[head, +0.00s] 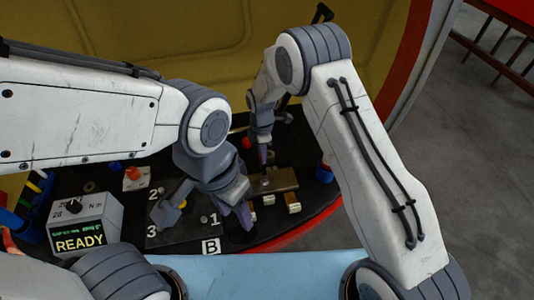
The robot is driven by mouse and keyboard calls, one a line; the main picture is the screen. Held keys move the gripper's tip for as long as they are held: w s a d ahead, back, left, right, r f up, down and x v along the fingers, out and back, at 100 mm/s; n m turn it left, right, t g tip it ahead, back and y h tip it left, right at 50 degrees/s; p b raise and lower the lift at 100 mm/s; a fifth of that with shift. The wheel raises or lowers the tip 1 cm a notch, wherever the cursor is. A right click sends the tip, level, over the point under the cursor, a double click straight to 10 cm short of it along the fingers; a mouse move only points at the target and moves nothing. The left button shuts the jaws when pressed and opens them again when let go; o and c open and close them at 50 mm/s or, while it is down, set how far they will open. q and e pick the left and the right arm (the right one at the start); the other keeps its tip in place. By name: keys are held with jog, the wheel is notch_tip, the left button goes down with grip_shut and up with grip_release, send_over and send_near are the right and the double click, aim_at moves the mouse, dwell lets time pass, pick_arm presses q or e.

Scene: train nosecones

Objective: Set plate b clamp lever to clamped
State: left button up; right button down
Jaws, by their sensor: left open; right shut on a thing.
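The dark plate (185,238) marked 1, 2 and 3 lies on the black bench beside a white label B (211,246). My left gripper (207,218) is open above this plate, its fingers spread to the left and right and pointing down. It covers part of the plate, and I cannot make out the clamp lever for certain. A small yellow-orange piece (182,204) shows by its left finger. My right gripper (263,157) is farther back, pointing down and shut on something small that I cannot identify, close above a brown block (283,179).
A grey box (87,222) with a black knob reads READY at the left. Small pale blocks (293,207) lie near the bench's red front edge. Blue cylinders (324,173) stand at the right end.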

jog(key=shift+a+r+n, duration=0.1)
jog(key=shift+a+n, duration=0.5)
jog(key=shift+n, duration=0.2)
jog(key=c, duration=0.7)
grip_release()
jog(key=shift+s, duration=0.1)
notch_tip(320, 180, up, 10)
jog(key=shift+r, duration=0.2)
